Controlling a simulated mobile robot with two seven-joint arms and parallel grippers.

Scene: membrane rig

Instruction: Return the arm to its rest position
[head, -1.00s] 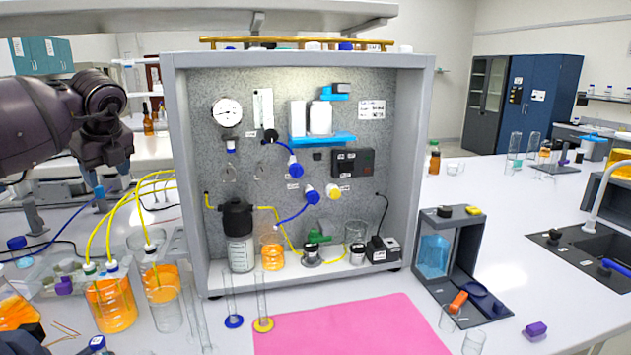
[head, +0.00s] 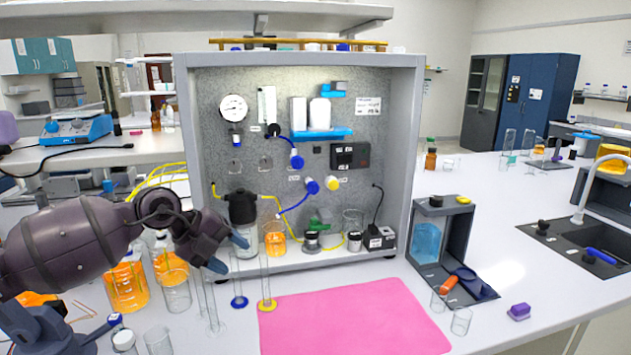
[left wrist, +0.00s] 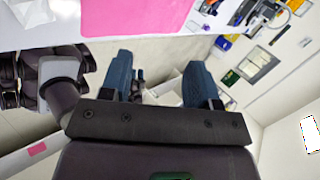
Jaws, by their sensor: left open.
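My left arm comes in from the left in the head view. Its gripper (head: 240,252) is in front of the left end of the membrane rig (head: 183,190), near the glass cylinders. In the left wrist view, the two blue fingers of the left gripper (left wrist: 160,78) stand apart with nothing between them. My right gripper is not in view.
Tall glass cylinders (head: 265,285) stand close to the left gripper. Beakers of orange liquid (head: 126,288) stand beside and behind the arm. A pink mat (head: 350,320) lies clear in front of the rig. A blue-windowed stand (head: 440,240) is to the right.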

